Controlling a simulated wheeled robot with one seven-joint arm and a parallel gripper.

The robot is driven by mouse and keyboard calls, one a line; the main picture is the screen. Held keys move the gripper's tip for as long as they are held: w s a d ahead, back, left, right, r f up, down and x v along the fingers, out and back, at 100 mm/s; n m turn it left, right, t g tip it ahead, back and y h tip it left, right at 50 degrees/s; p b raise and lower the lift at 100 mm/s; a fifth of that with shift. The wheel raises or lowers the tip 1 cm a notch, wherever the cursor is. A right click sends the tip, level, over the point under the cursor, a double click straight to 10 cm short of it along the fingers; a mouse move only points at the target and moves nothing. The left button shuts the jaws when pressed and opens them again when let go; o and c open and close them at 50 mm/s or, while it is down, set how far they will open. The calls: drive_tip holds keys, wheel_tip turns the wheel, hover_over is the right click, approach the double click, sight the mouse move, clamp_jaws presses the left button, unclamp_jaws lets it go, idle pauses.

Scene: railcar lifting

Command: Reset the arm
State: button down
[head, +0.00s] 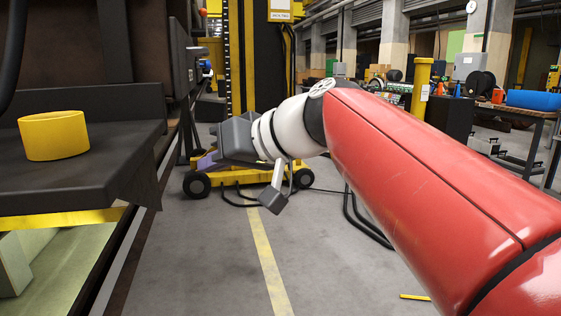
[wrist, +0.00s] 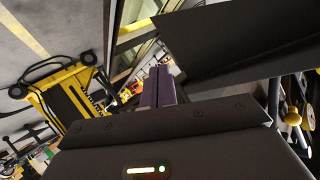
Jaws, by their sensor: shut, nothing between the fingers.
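My red and white arm reaches from the lower right to the middle of the head view. My gripper (head: 206,162) is at its end, pointing left, in the air above the aisle and to the right of the dark railcar ledge. In the wrist view my gripper (wrist: 158,86) has its two fingers together with nothing between them. Part of the gripper is hidden behind its grey hand body in the head view.
A yellow ring (head: 54,135) sits on the dark ledge (head: 105,148) at the left. A yellow wheeled jack stand (head: 240,182) stands behind my gripper, with cables on the floor. A workbench with a blue bin (head: 534,100) is at the right. The grey floor (head: 330,260) in front is mostly clear.

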drive_tip(key=s+d+f+m+h, duration=0.3)
drive_tip(key=s+d+f+h, duration=0.2)
drive_tip(key=d+f, duration=0.7)
drive_tip(key=s+d+f+m+h, duration=0.4)
drive_tip(key=s+d+f+h, duration=0.2)
drive_tip(key=s+d+f, duration=0.4)
drive_tip(key=d+f, duration=0.3)
drive_tip(key=f, duration=0.3)
drive_tip(key=shift+s+d+f+g, duration=0.2)
drive_tip(key=shift+d+f+g, duration=0.1)
drive_tip(key=shift+f, duration=0.1)
